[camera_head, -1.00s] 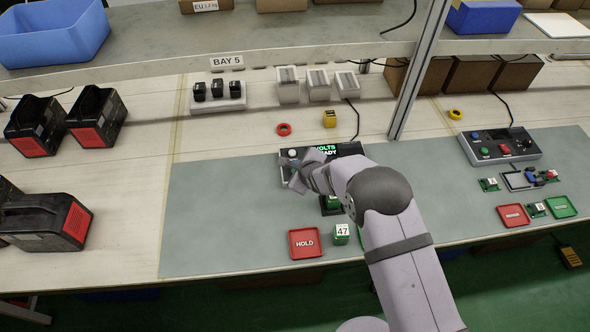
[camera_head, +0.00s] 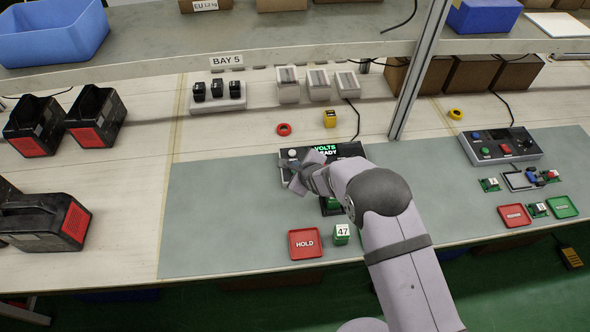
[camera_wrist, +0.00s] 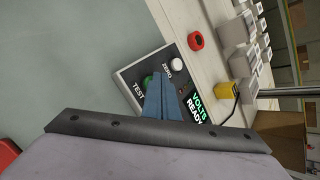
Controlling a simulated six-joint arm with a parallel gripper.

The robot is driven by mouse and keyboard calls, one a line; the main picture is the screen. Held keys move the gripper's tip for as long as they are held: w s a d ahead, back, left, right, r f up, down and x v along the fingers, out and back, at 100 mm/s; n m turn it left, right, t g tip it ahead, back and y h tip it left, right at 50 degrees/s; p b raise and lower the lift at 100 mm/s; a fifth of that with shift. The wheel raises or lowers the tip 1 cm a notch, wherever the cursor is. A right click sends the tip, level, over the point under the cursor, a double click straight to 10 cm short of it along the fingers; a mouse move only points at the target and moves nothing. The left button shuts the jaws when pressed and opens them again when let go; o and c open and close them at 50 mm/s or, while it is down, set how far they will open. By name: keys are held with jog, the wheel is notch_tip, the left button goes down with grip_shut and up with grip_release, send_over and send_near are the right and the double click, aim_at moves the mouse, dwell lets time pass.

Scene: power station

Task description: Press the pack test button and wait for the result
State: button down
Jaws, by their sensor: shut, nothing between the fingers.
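The tester (camera_head: 352,150) stands on the grey mat, with a lit green display (camera_head: 325,149) reading VOLTS READY; READY is partly covered in the head view. In the wrist view its green TEST button (camera_wrist: 148,80) shows beside the blue fingertips (camera_wrist: 157,80), which partly cover it. Whether they touch it I cannot tell. A white ZERO button (camera_wrist: 176,64) sits apart from them. My gripper (camera_head: 284,166) is shut and empty over the tester's left part. A green pack (camera_head: 329,207) at the tester's front is mostly hidden by my arm.
A red HOLD tray (camera_head: 305,243) and a green pack marked 47 (camera_head: 341,234) lie in front of the tester. A red ring (camera_head: 284,129) and a yellow block (camera_head: 329,119) lie behind it. The mat to the left is clear.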

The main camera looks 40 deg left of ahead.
jog(key=shift+f, duration=0.35)
jog(key=shift+r, duration=0.15)
dwell(0.4)
jog(key=shift+r+p, duration=0.6)
jog(key=shift+r, duration=0.15)
notch_tip(320, 180, up, 5)
jog(key=p, duration=0.4)
dwell(0.8)
